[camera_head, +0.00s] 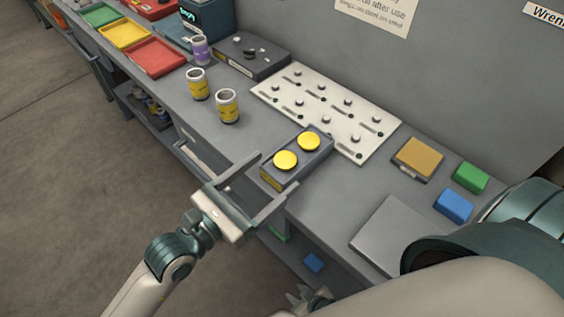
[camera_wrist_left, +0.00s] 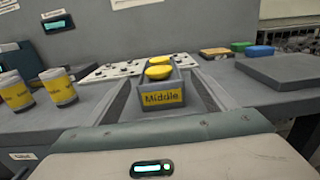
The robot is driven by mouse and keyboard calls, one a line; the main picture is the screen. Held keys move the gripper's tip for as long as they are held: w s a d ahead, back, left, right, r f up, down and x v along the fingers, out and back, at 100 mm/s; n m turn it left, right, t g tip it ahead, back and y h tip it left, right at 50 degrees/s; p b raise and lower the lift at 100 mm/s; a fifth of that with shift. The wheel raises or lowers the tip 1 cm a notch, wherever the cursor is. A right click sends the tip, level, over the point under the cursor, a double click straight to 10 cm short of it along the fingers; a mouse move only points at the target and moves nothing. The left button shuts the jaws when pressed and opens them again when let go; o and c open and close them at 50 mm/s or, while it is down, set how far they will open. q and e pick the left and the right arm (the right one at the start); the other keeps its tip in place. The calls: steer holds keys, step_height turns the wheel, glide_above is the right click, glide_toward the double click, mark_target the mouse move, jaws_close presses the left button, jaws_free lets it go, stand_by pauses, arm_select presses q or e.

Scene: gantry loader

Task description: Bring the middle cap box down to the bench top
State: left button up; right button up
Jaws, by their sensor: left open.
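The middle cap box (camera_head: 315,158) is a dark grey box with two round yellow caps on top, near the bench's front edge beside the white slotted panel (camera_head: 335,118). Its yellow label reads "Middle" in the left wrist view (camera_wrist_left: 162,98). I cannot tell whether its underside touches the bench top (camera_head: 225,150). My left gripper (camera_head: 277,172) is open, with one finger toward each side of the box's labelled end. In the left wrist view, the box shows between the fingers (camera_wrist_left: 165,105). My right gripper (camera_head: 311,298) shows only partly at the bottom, below the bench; its jaws are unclear.
Two yellow-labelled cans (camera_head: 228,106) stand left of the box. A dark control box (camera_head: 251,55) is behind. A tan block (camera_head: 418,159), green block (camera_head: 470,177), blue block (camera_head: 454,205) and grey plate (camera_head: 392,234) lie to the right. Bench between box and tan block is partly clear.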

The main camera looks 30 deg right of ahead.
arm_select(q)
steer(key=v, duration=0.5)
steer(key=shift+s+a, duration=0.1)
steer(key=shift+a, duration=0.15)
stand_by(0.7)
